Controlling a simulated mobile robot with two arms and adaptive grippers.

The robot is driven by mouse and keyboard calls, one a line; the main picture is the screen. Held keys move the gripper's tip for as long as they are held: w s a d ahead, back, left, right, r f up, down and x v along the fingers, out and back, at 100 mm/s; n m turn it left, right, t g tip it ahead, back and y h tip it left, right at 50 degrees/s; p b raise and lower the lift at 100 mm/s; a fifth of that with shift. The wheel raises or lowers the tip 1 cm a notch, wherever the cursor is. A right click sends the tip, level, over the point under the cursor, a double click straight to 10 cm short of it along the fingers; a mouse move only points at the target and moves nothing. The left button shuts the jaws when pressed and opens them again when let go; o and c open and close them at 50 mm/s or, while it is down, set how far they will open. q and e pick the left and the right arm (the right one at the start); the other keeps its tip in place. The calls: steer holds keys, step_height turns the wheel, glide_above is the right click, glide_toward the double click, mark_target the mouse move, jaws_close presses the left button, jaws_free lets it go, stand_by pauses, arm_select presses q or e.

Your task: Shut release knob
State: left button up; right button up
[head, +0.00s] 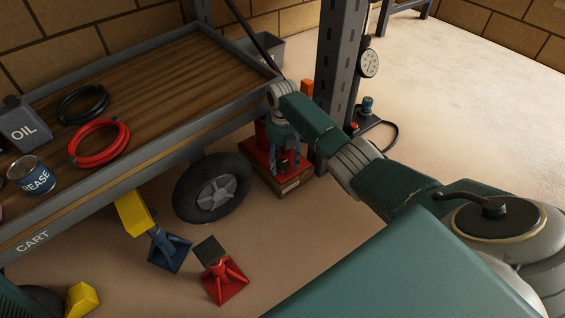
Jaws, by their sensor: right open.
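My right gripper (285,163) points down at a red device (263,160) on the floor beside the grey upright post. Its two blue-grey fingers are apart, in front of the red body. A small dark part (284,166) shows between the fingertips; I cannot tell whether it is the release knob or whether the fingers touch it. My left gripper is not in view.
A wood-topped cart (170,75) stands left, carrying hoses, an oil can and a grease tin. A wheel (212,188), a blue stand (168,248) and a red stand (222,272) are on the floor. A round gauge (369,63) is by the post (338,75).

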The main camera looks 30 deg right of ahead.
steer(key=c, duration=1.2)
steer(key=shift+o, duration=0.2)
